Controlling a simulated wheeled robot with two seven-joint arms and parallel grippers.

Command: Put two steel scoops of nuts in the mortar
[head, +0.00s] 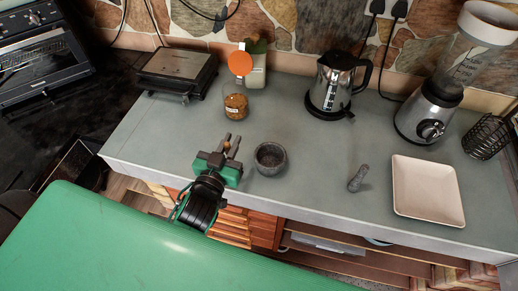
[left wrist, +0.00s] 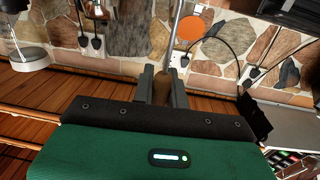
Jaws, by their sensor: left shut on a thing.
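My left gripper (head: 230,146) is over the counter's front part, just left of the grey stone mortar (head: 270,158). It is shut on the brown handle of the steel scoop (left wrist: 161,88); a thin steel shaft runs up from the handle in the left wrist view. The scoop's bowl cannot be made out, so I cannot tell whether it holds nuts. A clear jar of brown nuts (head: 236,106) stands farther back, beyond the gripper. The mortar's dark inside shows no clear contents. My right gripper is not in view.
A pestle (head: 357,179) and a pale square tray (head: 428,190) lie to the right. A kettle (head: 333,85), blender (head: 430,110), wire basket (head: 486,137) and grill (head: 178,72) stand farther out. An orange disc (head: 240,63) is behind the jar. The counter's middle is clear.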

